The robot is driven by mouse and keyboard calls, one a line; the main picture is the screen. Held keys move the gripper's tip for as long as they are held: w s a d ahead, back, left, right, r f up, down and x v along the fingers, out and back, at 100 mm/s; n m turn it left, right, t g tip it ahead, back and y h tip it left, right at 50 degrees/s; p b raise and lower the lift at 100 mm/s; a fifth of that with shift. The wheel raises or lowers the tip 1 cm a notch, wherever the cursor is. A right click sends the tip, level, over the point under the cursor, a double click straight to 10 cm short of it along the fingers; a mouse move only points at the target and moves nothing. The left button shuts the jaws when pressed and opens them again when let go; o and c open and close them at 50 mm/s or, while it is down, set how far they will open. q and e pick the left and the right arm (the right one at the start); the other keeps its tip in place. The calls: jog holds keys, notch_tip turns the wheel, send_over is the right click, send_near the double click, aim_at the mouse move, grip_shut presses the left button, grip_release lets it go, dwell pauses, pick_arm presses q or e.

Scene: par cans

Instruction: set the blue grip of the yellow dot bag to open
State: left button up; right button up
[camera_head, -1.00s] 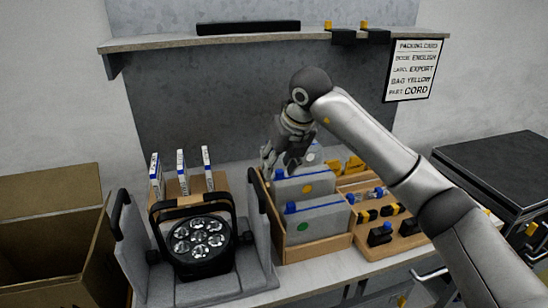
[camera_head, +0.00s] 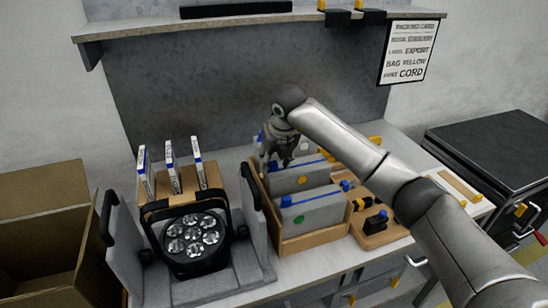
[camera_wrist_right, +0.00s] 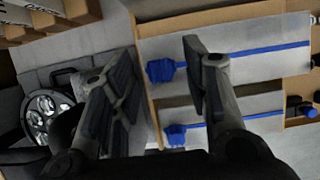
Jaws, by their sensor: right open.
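The yellow dot bag (camera_head: 318,177) is a grey case with a yellow dot, in the middle of a wooden crate (camera_head: 316,242). My right gripper (camera_head: 276,163) is open over its left end, fingers pointing down. In the head view the gripper largely covers that bag's blue grip. In the right wrist view a blue grip (camera_wrist_right: 160,70) at the end of a blue strip appears between the two spread fingers, not clasped. It seems to be the yellow dot bag's, but no dot shows there. The left gripper is out of view.
The green dot bag (camera_head: 325,212) is in front, with its blue grip (camera_head: 286,201). Another bag stands behind. A stage light (camera_head: 195,237) in a grey foam holder is left of the crate. A wooden tray with small connectors is right. A packing card (camera_head: 408,50) hangs behind.

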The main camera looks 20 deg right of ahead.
jog(key=shift+f, duration=0.25)
jog(key=shift+c, duration=0.5)
jog(key=c, duration=0.5)
grip_shut()
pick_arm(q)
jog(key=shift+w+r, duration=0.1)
pick_arm(e)
jog(key=shift+d, duration=0.1)
